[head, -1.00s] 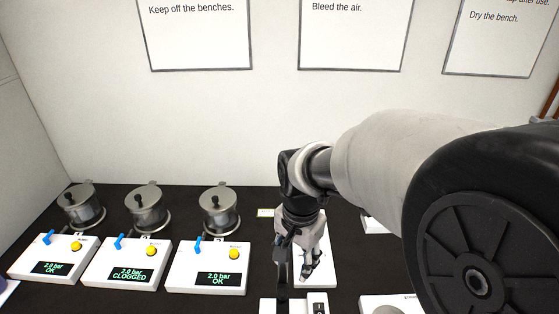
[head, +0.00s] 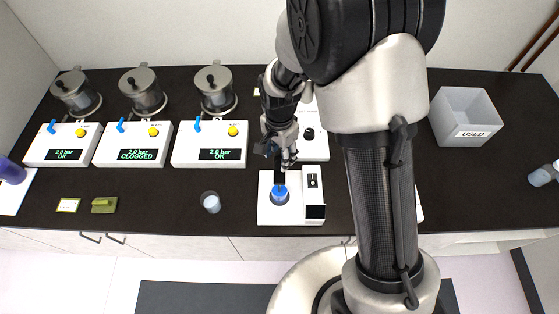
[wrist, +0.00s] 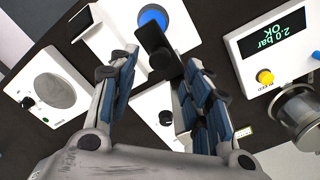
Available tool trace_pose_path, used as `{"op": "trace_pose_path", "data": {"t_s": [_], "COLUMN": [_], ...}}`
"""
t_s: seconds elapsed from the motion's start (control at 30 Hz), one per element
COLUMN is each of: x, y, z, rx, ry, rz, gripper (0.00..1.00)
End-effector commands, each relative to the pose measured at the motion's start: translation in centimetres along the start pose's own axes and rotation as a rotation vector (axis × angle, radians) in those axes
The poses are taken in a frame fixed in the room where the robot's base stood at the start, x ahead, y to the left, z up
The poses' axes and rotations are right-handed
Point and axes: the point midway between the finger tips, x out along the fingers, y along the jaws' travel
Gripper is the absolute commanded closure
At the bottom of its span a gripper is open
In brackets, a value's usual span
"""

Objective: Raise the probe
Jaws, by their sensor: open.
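A black part that looks like the probe (head: 280,175) stands over a blue round vessel (head: 279,194) on a white unit (head: 267,215) with a switch panel. In the wrist view the black part (wrist: 155,38) shows between my fingertips, with the blue disc (wrist: 153,17) behind it. My gripper (head: 281,158) is open, just above and behind the black part, and it also shows in the wrist view (wrist: 160,65). I cannot tell whether a finger touches the part. The probe's lower end is hidden.
A white box with a black knob (head: 309,133) stands behind the unit. Three pressure units, the middle one reading CLOGGED (head: 135,155), stand at left with metal pots behind. A small cup (head: 211,202) stands left of the unit. A USED bin (head: 466,118) stands at right.

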Motion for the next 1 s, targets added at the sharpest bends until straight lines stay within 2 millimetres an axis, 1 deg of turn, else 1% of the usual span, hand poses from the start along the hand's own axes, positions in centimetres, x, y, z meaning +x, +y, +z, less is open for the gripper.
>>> {"op": "trace_pose_path", "data": {"t_s": [0.03,0.1,0.2,0.3,0.43,0.67,1.0], "x": [1.1,2.2,3.4,4.1,4.5,4.5,4.5], "y": [0.1,0.1,0.0,0.0,0.0,0.0,0.0], "z": [0.0,0.0,0.0,0.0,0.0,0.0,0.0], "rx": [0.000,0.000,0.000,0.000,0.000,0.000,0.000], "ry": [-0.002,-0.001,-0.001,0.000,0.000,0.001,0.000], "rz": [0.004,0.003,0.001,0.001,-0.001,-0.001,-0.001], "gripper": [0.55,0.55,0.55,0.55,0.55,0.56,0.79]}}
